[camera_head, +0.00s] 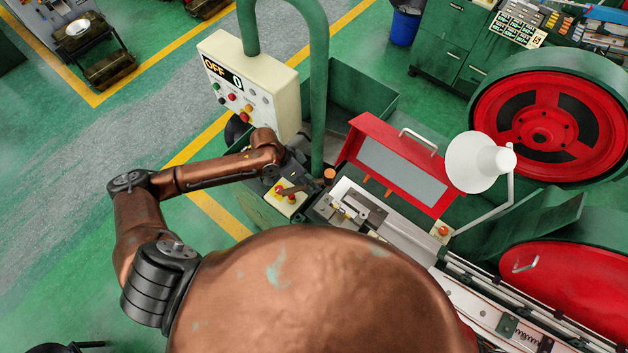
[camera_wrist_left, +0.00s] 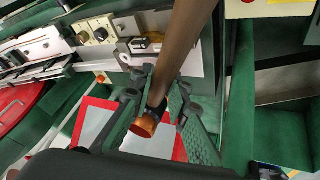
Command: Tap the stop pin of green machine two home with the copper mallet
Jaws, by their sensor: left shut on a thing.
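My left gripper (camera_head: 305,180) is shut on the brown handle of the copper mallet. The mallet's copper-coloured end (camera_head: 329,174) shows just right of the fingers. In the left wrist view the handle (camera_wrist_left: 185,45) runs between the fingers (camera_wrist_left: 163,88), with the copper end (camera_wrist_left: 147,123) beyond a dark collar. The mallet is above the near left end of the green machine (camera_head: 345,95), beside a metal block on its bed (camera_head: 358,210). I cannot make out the stop pin surely. My right gripper is not in view.
A control panel (camera_head: 245,85) reading OFF and 0 hangs from a green post (camera_head: 319,90). A red windowed guard (camera_head: 385,160) stands raised behind the bed. A white lamp (camera_head: 475,162) and red flywheel (camera_head: 545,125) are right. A button box (camera_head: 284,196) sits close below the gripper.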

